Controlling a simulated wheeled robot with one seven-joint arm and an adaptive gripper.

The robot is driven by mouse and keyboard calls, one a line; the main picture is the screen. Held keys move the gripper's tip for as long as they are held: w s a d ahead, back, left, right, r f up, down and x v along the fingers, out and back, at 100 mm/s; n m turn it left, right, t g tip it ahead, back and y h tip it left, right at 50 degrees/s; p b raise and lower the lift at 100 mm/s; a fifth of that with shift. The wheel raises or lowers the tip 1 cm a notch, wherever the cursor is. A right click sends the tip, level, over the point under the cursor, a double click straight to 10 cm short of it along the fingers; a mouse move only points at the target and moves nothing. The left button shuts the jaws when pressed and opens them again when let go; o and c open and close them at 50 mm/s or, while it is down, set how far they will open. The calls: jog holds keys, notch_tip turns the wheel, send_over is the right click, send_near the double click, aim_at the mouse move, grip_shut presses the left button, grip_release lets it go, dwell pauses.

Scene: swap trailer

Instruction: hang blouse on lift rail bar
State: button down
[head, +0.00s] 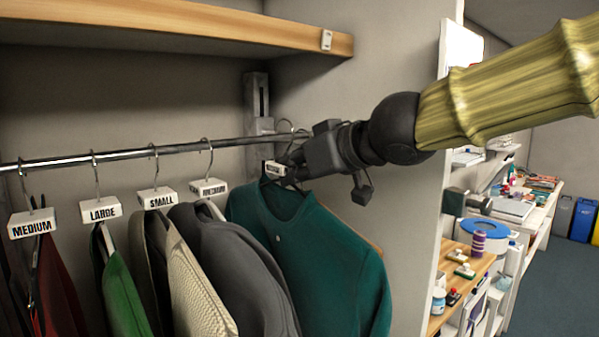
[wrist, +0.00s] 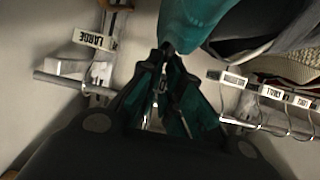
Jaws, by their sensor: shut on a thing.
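The teal blouse (head: 315,250) is on a dark hanger at the right end of the row of clothes. My gripper (head: 283,172) is shut on its hanger, just below the collar of the hook. The hanger's hook (head: 287,123) shows level with the metal rail bar (head: 120,152); I cannot tell whether it rests on the bar. In the wrist view, the gripper fingers (wrist: 168,62) close at the teal blouse (wrist: 198,22), and the bar (wrist: 62,83) passes behind them.
Several garments with size tags hang to the left, including MEDIUM (head: 32,223), LARGE (head: 100,210) and SMALL (head: 157,198). A wooden shelf (head: 170,25) runs above the bar. A grey side wall (head: 400,200) stands close on the right.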

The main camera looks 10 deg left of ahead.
aim_at(265, 177)
jog(key=shift+w+a, duration=0.8)
jog(key=shift+a, duration=0.2)
jog(key=shift+w+a, duration=0.8)
jog(key=shift+a, duration=0.2)
jog(key=shift+w+a+f+b, duration=0.15)
jog(key=shift+a+f+b, duration=0.05)
jog(key=shift+f+b, duration=0.35)
jog(key=shift+w+a+f+b, duration=0.15)
jog(key=shift+a+f+b, duration=0.05)
jog(key=shift+f+b, duration=0.3)
